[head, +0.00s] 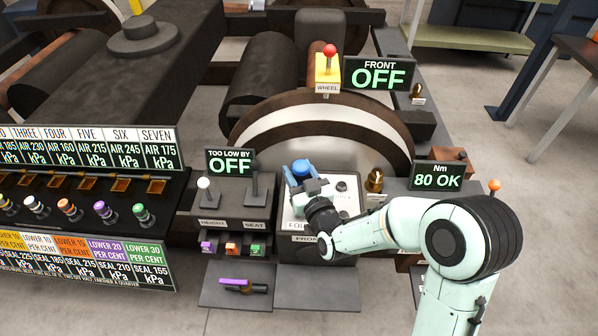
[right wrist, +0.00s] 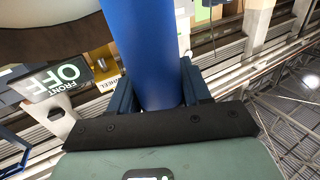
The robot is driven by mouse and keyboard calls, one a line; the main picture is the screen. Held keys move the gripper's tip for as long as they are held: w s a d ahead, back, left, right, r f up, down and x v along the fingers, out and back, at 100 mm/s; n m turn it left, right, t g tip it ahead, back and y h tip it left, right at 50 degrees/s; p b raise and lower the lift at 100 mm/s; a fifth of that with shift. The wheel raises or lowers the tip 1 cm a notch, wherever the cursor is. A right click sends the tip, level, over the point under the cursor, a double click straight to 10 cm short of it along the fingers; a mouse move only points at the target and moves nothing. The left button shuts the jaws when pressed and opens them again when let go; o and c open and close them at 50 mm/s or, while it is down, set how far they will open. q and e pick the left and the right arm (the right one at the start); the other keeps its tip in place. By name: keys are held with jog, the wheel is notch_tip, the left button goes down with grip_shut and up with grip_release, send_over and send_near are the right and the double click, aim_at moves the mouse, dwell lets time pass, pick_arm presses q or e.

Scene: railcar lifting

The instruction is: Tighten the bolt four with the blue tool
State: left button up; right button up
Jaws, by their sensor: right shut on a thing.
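My right gripper (head: 299,178) is over the left part of a pale plate (head: 350,208) in the head view. It is shut on the blue tool (head: 301,166), whose rounded blue top shows between the fingers. In the right wrist view the tool is a thick blue cylinder (right wrist: 140,50) between the two dark blue fingers (right wrist: 160,92). A label starting "FOU" (head: 296,225) is partly covered by my wrist. The bolt under the tool is hidden, so I cannot tell whether they touch. Another bolt (head: 341,187) shows on the plate. My left gripper is not in view.
The Nm display (head: 436,177) reads 80 OK. The FRONT display (head: 378,74) and TOO LOW BY display (head: 230,162) read OFF. Height and seat levers (head: 254,184) stand left of the plate. A purple-handled item (head: 234,282) lies on the lower tray (head: 315,290).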

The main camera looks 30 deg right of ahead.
jog(key=shift+b, duration=0.75)
dwell(0.8)
jog(key=shift+f+b, duration=0.4)
jog(key=shift+b, duration=0.25)
dwell(0.4)
jog(key=shift+f+b, duration=0.6)
jog(key=shift+b, duration=0.15)
dwell(0.7)
jog(key=shift+f, duration=0.1)
jog(key=shift+f+b, duration=0.9)
jog(key=shift+f, duration=0.1)
dwell(1.5)
jog(key=shift+r, duration=0.1)
